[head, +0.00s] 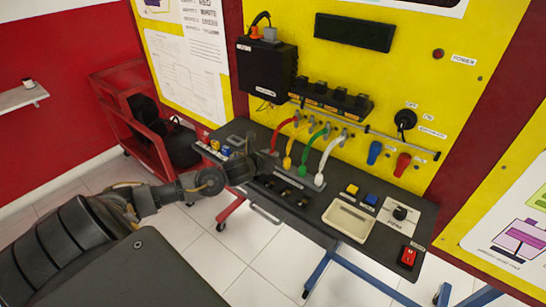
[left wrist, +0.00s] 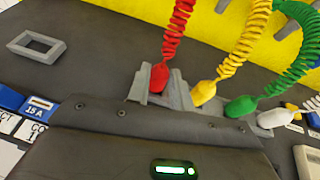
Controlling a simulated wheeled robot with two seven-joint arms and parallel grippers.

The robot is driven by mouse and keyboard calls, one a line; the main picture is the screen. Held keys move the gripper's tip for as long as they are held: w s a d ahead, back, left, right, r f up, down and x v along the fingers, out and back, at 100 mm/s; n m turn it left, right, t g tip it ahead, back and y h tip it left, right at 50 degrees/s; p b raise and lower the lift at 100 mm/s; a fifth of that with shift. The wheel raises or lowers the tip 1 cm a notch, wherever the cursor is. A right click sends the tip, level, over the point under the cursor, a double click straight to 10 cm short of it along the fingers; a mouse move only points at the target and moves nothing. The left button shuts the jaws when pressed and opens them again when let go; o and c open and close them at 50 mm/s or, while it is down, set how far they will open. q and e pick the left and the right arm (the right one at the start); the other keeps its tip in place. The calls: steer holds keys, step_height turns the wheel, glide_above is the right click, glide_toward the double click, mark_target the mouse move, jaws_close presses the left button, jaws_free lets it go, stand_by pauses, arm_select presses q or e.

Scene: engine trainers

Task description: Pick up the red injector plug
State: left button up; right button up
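The red injector plug (left wrist: 159,77) hangs on a coiled red cord, which curves down from the yellow panel in the head view (head: 285,130). My left gripper (head: 264,162) is at the table's back left, at the lower end of this cord. In the left wrist view its grey fingers (left wrist: 160,88) are on either side of the plug and look closed on it. The plug's tip is hidden between the fingers. My right gripper is not in view.
Yellow (left wrist: 203,92), green (left wrist: 241,106) and white (left wrist: 279,118) plugs sit close to the right of the red one. A beige tray (head: 329,217), a red switch (head: 407,257) and a knob plate (head: 399,213) occupy the dark table's right part. A red cart (head: 135,120) stands at left.

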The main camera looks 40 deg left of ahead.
arm_select(q)
jaws_close()
steer(key=shift+r, duration=0.15)
steer(key=shift+r, duration=0.25)
step_height(320, 180, up, 2)
steer(key=shift+r, duration=0.1)
steer(key=r+v, duration=0.1)
steer(key=v, duration=0.7)
steer(key=w+r+v, duration=0.1)
steer(key=r+v, duration=0.1)
steer(key=v, duration=0.7)
steer(key=shift+w+a+r, duration=0.25)
steer(key=shift+a, duration=0.15)
